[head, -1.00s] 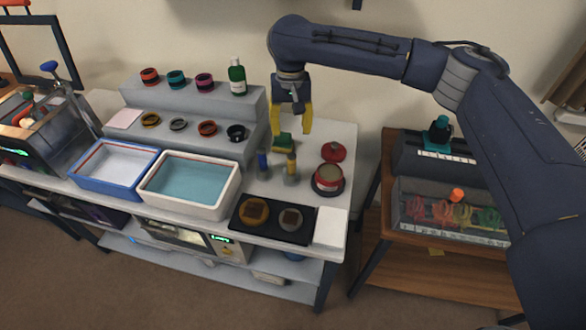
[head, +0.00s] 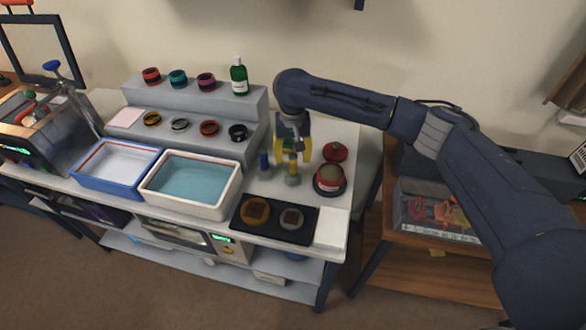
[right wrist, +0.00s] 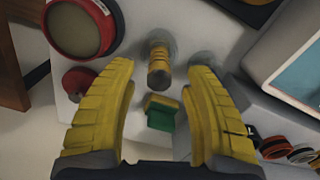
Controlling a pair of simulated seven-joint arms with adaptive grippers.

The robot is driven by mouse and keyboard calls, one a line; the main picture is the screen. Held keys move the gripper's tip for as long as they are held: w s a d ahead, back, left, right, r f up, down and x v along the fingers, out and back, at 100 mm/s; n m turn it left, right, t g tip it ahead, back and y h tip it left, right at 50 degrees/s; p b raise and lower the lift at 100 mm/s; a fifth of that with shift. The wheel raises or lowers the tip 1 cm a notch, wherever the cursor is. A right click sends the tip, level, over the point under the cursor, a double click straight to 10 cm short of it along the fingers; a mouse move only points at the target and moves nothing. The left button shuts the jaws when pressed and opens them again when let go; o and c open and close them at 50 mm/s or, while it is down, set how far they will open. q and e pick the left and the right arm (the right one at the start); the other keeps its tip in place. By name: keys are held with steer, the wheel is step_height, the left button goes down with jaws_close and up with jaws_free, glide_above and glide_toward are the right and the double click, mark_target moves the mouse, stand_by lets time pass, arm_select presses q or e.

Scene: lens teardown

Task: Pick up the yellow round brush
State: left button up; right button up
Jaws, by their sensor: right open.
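The yellow round brush (right wrist: 158,68) is a short, ribbed yellow cylinder upright on a grey round base. In the head view the brush (head: 292,168) stands on the white table, partly hidden by my right gripper. My right gripper (head: 294,155) is open and points down just above and around it. In the right wrist view the brush shows ahead, between the two open yellow fingers (right wrist: 160,76); I see no contact. My left gripper is not in view.
A blue brush (head: 264,161) stands just left of the yellow one. A green and yellow block (right wrist: 161,111) lies close by. A red round container (head: 329,179) and a red lid (head: 335,151) are to the right. A black mat (head: 273,233) lies in front.

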mark_target(293, 165)
steer(key=shift+f, duration=2.35)
jaws_close()
